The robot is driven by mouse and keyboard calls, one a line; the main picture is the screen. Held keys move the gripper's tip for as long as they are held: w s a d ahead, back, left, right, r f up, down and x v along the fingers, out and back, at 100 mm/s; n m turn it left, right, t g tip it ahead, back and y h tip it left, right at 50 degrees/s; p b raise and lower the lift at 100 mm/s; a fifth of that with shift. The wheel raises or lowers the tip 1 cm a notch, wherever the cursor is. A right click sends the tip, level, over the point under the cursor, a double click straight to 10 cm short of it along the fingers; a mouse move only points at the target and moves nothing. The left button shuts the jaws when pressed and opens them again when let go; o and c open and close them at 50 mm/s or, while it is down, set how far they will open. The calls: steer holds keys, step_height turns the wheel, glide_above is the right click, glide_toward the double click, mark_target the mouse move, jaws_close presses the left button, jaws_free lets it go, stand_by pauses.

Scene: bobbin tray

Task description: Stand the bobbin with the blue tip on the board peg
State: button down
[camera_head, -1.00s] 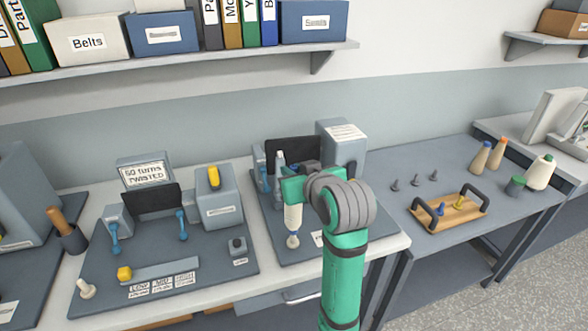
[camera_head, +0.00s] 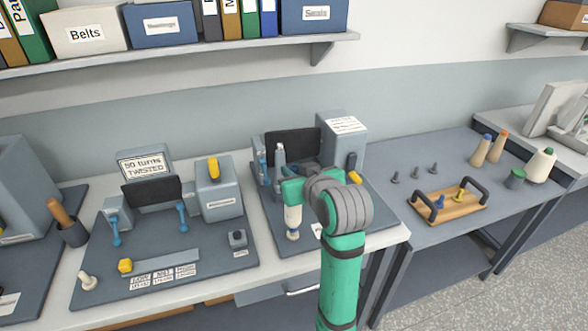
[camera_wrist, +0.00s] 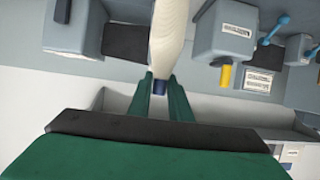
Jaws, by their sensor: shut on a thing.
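My gripper (camera_wrist: 160,92) is shut on a cream cone-shaped bobbin (camera_wrist: 169,35) at its dark blue tip, between the two green fingers. In the head view my gripper (camera_head: 292,190) is over the middle machine station, and the pale bobbin (camera_head: 293,214) hangs upright below it. A tan bobbin with a blue tip (camera_head: 481,151) also stands on the right table, beside a tan one with an orange tip (camera_head: 500,147). The wooden board (camera_head: 464,208) on that table has two dark handles, a blue peg (camera_head: 440,201) and a yellow peg (camera_head: 460,194).
The middle station's grey box (camera_head: 341,135) and dark screen (camera_head: 293,146) are close behind my gripper. The right table's front is clear.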

steer(key=shift+w+f, duration=0.1)
steer(key=shift+f, duration=0.05)
steer(key=shift+d, duration=0.2)
steer(key=shift+a+r, duration=0.4)
steer(key=shift+r, duration=0.35)
steer(key=shift+d+r, duration=0.2)
steer(key=shift+r, duration=1.1)
